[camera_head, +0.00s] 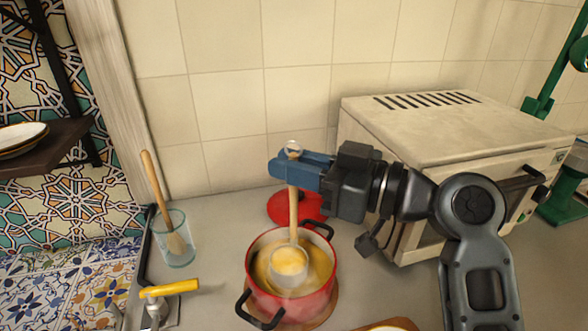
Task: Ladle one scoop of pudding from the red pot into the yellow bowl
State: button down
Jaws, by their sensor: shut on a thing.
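The red pot (323,297) with black handles stands on a round wooden board on the counter, and yellow pudding (320,262) shows inside it. My gripper (284,170) is shut on the upper part of the wooden ladle handle (294,212) above the pot. The handle is nearly upright. The ladle's bowl (289,263) is within the pot's opening and holds yellow pudding. At the bottom edge, a pale rim with yellow (390,328) is cut off; it may be the yellow bowl, but I cannot tell.
A red lid (290,205) lies behind the pot. A glass with a brush (177,245) stands at left. A yellow-handled item (170,288) is at front left. A large cream oven (430,130) blocks the right. A wooden board (365,327) is at the bottom edge.

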jog(key=shift+r+p, duration=1.9)
jog(key=shift+r, duration=1.65)
